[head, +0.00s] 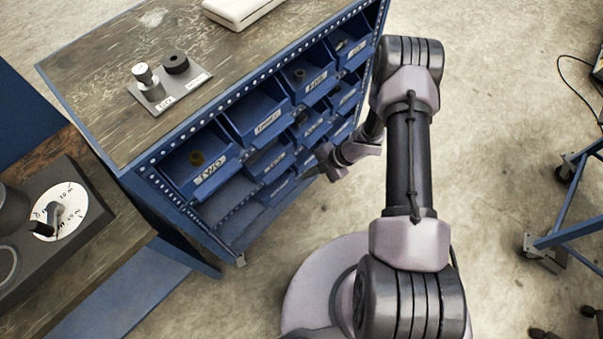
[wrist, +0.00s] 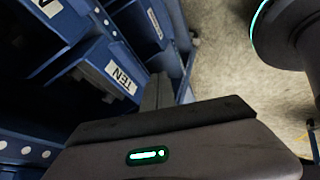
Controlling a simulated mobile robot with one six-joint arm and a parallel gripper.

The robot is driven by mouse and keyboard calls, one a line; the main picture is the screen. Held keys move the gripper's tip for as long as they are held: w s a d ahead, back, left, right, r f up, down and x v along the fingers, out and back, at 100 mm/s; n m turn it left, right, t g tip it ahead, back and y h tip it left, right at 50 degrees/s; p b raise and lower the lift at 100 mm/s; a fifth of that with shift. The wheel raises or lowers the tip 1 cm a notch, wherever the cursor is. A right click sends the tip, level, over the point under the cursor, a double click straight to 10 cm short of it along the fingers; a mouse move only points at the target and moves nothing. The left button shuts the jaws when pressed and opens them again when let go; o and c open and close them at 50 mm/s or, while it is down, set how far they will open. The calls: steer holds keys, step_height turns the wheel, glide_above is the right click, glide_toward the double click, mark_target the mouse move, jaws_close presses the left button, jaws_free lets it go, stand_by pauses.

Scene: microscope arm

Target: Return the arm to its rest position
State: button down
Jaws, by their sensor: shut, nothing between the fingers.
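My arm rises from its round base and bends over toward the blue bin rack (head: 215,230). My gripper (head: 314,165) is close in front of the rack's open face, near the lower bins. It is shut and holds nothing. In the wrist view, the fingers (wrist: 158,92) point toward the rack, beside a blue bin labelled TEN (wrist: 108,72). I cannot tell from these views whether the fingers touch a bin.
A bin labelled TWO (head: 205,168) holds a small brown part. A metal plate with two knobs (head: 155,90) sits on the rack's wooden top. A dial box (head: 60,215) stands at left. Blue cart frames (head: 570,225) stand at right. Floor between is clear.

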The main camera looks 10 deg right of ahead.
steer(key=w+d+r+m+t+h, duration=0.25)
steer(key=w+d+r, duration=0.2)
steer(key=r, duration=0.45)
steer(key=w+d+r+m+t+h, duration=0.2)
steer(key=w+d+r+m, duration=0.3)
steer(key=r, duration=0.4)
step_height(320, 180, up, 18)
steer(key=s+d+m+h, duration=0.1)
steer(key=d+m+h, duration=0.2)
steer(key=m+h, duration=0.3)
steer(key=s+a+r+m, duration=0.1)
steer(key=s+r+m, duration=0.4)
steer(key=s+r, duration=0.1)
steer(key=s+a+r+m+y, duration=0.2)
steer(key=s+a+m, duration=0.3)
steer(key=s, duration=0.5)
steer(key=s+a+r+m+y, duration=0.3)
steer(key=s+a+m, duration=0.2)
steer(key=s+a, duration=0.4)
steer(key=shift+s+g+b, duration=0.3)
steer(key=shift+s+g, duration=0.05)
steer(key=shift+s, duration=0.85)
